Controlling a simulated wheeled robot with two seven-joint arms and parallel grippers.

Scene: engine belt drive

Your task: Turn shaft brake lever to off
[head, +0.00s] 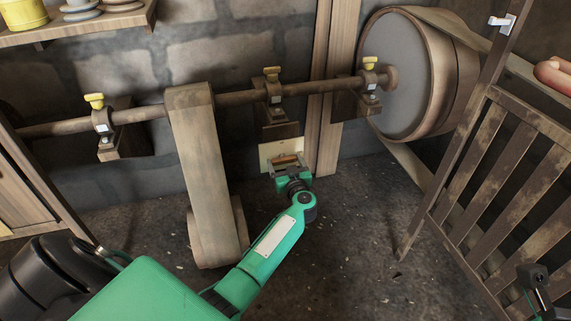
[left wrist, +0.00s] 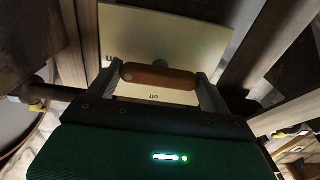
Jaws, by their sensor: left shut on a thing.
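The brake lever's brown handle (head: 287,159) is in front of a cream plate (head: 270,150) low on the wall, under the line shaft. In the left wrist view the handle (left wrist: 158,77) lies crosswise between my fingers, with the plate (left wrist: 165,35) behind it. A small upside-down "off" label (left wrist: 153,98) shows beside the handle. My left gripper (head: 288,168) is shut on the handle; it also shows in the left wrist view (left wrist: 160,85). At the head view's bottom right corner, a dark part, probably of my right arm, shows; its jaws cannot be made out.
The line shaft (head: 237,98) runs across the wall in bearings with yellow caps. A wide belt (head: 205,165) hangs left of my left gripper. A large drum pulley (head: 415,75) and a slatted wooden guard (head: 500,175) stand at the right. Bare floor lies between.

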